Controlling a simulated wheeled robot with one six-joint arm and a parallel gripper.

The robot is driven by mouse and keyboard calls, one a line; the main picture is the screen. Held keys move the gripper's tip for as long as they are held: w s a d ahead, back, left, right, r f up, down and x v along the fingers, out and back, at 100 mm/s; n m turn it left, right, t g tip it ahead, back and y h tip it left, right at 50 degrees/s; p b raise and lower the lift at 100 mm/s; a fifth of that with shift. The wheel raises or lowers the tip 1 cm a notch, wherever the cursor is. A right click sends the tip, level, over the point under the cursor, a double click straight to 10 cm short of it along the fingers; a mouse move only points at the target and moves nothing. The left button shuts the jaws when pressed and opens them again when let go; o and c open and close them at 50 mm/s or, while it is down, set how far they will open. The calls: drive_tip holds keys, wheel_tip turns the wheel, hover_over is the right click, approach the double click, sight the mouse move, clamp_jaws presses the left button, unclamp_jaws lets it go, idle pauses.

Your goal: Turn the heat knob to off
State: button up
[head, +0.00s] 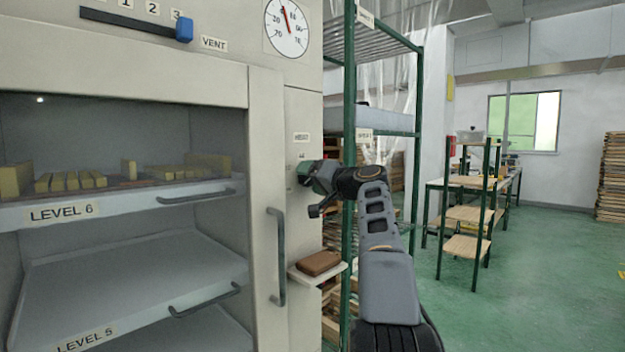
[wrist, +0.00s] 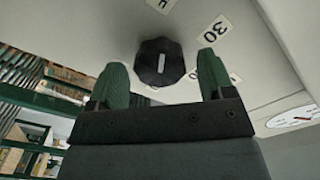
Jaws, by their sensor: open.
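The heat knob (wrist: 160,62) is a dark, many-sided knob with a pale pointer line, on the light cabinet panel in the wrist view. A label reading 30 (wrist: 218,31) is beside it, and another label, partly cut off, is at the top edge. My gripper (wrist: 160,78) is open, with one green finger on each side of the knob in the picture. I cannot tell whether the fingers touch it. In the head view my gripper (head: 312,176) is at the cabinet panel below the HEAT label (head: 301,137); it hides the knob there.
The cabinet has a vent slider (head: 184,30), a dial gauge (head: 287,27) and a vertical door handle (head: 277,257). A small shelf (head: 335,268) with a brown block (head: 318,263) juts out below my gripper. A green rack (head: 349,200) stands close behind my arm. Open floor lies to the right.

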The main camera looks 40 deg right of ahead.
drive_tip(key=s+d, duration=0.2)
drive_tip(key=s, duration=1.1)
drive_tip(key=shift+s+d+b, duration=0.2)
drive_tip(key=shift+s+b, duration=0.1)
drive_tip(key=shift+b, duration=0.05)
drive_tip(key=shift+w+a, duration=0.1)
drive_tip(key=w+a+f+n+g+p, duration=0.1)
drive_tip(key=w+a+f+g+p, duration=0.15)
drive_tip(key=a+g+p, duration=1.05)
drive_tip(key=s+a+f+n+h+p, duration=0.1)
drive_tip(key=s+a+f+n+p, duration=0.1)
drive_tip(key=s+a+p, duration=0.5)
drive_tip(key=s+a+f+n+g+h+p, duration=0.1)
drive_tip(key=s+a+f+n+h+p, duration=0.1)
drive_tip(key=s+a+p, duration=0.5)
drive_tip(key=a+f+n+p, duration=0.1)
drive_tip(key=a+n+p, duration=0.1)
drive_tip(key=p, duration=0.4)
drive_tip(key=shift+a, duration=0.25)
